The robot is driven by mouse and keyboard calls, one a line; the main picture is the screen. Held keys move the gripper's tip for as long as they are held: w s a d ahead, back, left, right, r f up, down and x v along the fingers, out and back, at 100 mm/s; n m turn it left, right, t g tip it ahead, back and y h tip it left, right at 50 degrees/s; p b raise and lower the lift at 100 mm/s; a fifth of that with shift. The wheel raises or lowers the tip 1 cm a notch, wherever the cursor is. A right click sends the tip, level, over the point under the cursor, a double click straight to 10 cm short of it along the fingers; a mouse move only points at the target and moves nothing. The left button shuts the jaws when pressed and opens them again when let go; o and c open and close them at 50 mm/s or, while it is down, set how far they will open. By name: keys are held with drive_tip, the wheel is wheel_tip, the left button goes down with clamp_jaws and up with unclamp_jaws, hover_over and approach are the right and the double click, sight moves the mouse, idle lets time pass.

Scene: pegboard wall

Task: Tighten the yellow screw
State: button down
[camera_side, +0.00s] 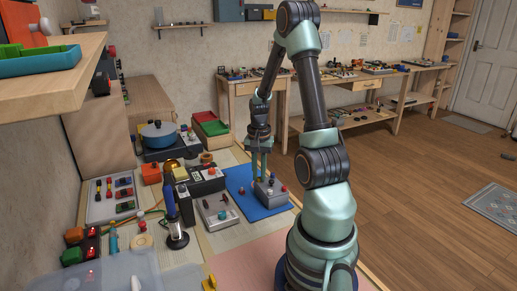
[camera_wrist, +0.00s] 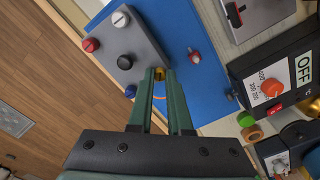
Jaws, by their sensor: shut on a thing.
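The yellow screw (camera_wrist: 159,74) shows between my fingertips in the wrist view. My gripper (camera_wrist: 160,76) is shut on it, at the edge of a grey block (camera_wrist: 143,42). The fingers hide most of the screw, so I cannot tell how deep it sits. In the side view my gripper (camera_side: 259,176) points straight down at the left part of the grey block (camera_side: 271,194). The block also bears a white screw (camera_wrist: 120,18), a red screw (camera_wrist: 91,45), a black screw (camera_wrist: 125,62) and a blue one (camera_wrist: 131,91).
The block stands on a blue mat (camera_wrist: 185,95). A loose red-headed piece (camera_wrist: 194,56) lies on the mat near my fingertips. A grey switch box (camera_side: 217,212) is left of the mat in the side view.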

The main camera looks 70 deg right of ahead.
sight(259, 177)
drive_tip(key=m, duration=0.5)
drive_tip(key=shift+m, duration=2.5)
drive_tip(key=c, duration=0.8)
unclamp_jaws()
drive_tip(key=shift+c, duration=0.2)
drive_tip(key=shift+r, duration=0.1)
wheel_tip(259, 177, up, 12)
